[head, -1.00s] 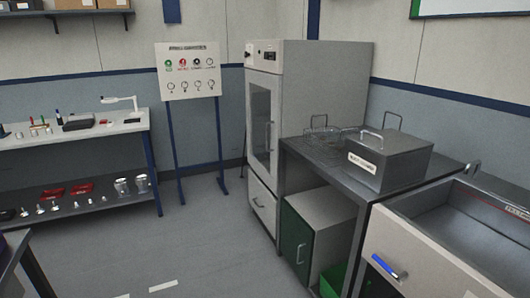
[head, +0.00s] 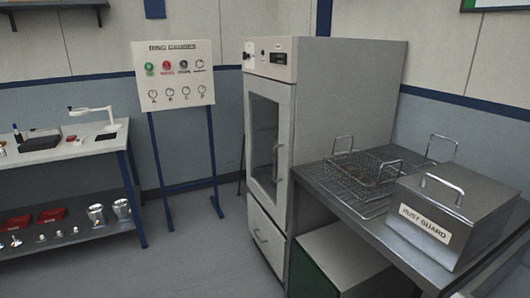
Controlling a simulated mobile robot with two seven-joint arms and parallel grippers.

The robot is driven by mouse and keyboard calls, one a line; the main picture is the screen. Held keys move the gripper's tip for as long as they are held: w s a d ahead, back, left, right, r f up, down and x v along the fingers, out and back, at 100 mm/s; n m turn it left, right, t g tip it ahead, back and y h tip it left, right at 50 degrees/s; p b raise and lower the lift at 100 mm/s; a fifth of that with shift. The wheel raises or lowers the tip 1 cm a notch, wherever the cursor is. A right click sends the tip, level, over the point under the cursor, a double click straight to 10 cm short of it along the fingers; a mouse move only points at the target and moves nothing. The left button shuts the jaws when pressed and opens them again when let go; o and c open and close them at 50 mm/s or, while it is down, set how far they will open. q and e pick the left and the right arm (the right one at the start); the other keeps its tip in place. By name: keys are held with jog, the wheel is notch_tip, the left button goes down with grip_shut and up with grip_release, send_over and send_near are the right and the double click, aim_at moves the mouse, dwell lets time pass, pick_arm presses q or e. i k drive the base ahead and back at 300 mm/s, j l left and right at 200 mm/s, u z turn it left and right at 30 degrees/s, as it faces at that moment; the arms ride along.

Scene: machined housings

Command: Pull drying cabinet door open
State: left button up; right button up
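The drying cabinet (head: 345,110) is a tall grey-white unit standing against the wall, right of centre in the head view. Its door (head: 284,132) has a dark glass window (head: 263,140) and a vertical metal handle (head: 277,163) on the right side. The door looks shut. Below it is a lower panel (head: 266,240) with its own handle, also shut. A control panel (head: 268,57) sits above the door. Neither of my grippers is in view.
A metal table (head: 345,205) right of the cabinet holds a wire basket (head: 365,172) and a "RUST GUARD" box (head: 455,215). A gauge board (head: 172,72) stands left of the cabinet. A workbench (head: 60,150) is at left. Floor (head: 200,265) before the cabinet is clear.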

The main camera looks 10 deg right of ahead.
aim_at(283, 94)
jog(key=i+u, duration=0.1)
jog(key=i, duration=1.25)
jog(key=i+z, duration=0.1)
jog(key=z, duration=0.25)
jog(key=i+z, duration=0.15)
jog(key=z, duration=0.2)
jog(key=i+z, duration=0.1)
jog(key=z, duration=0.25)
